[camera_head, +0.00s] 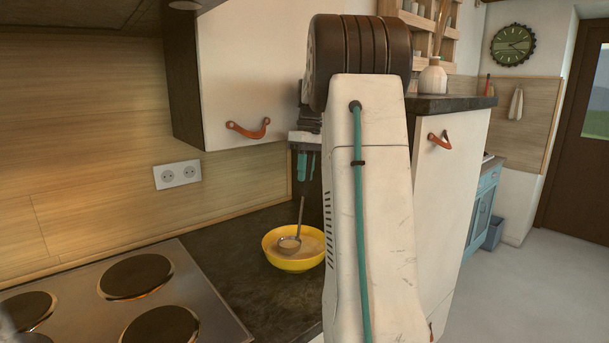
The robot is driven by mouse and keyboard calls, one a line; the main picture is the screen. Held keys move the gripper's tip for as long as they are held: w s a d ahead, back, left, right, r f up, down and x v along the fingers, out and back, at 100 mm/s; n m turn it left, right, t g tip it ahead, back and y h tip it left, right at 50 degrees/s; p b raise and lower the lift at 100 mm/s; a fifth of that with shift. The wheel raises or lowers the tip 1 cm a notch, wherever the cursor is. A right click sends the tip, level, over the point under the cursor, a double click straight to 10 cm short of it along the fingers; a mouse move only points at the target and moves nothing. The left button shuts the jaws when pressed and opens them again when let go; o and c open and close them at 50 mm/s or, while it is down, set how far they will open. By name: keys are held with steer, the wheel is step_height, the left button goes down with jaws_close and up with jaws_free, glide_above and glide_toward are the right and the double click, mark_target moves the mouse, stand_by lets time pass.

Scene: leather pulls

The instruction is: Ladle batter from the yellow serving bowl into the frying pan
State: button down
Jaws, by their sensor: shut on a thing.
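The yellow serving bowl (275,256) stands on the dark counter, right of the hob, and holds pale batter (312,243). A metal ladle (289,243) has its scoop in the bowl at the batter, and its thin handle rises nearly upright. My gripper (306,179), with teal fingers pointing down, is above the bowl at the top of the handle. It is shut on the ladle, though the small grip point is hard to make out. My arm hides part of the area to the right of the bowl. I cannot make out a frying pan.
A hob (195,285) with several dark burners fills the lower left. A wall cabinet (250,70) hangs behind my arm. A wall socket (177,174) is above the counter. The dark counter (235,245) between hob and bowl is bare.

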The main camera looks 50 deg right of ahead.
steer(key=shift+a+v, duration=0.2)
steer(key=shift+v, duration=0.75)
steer(key=shift+a+v, duration=0.25)
steer(key=shift+v, duration=0.75)
steer(key=shift+a+v, duration=0.2)
steer(key=shift+v, duration=0.75)
steer(key=shift+s+a+r, duration=0.15)
steer(key=shift+s, duration=0.05)
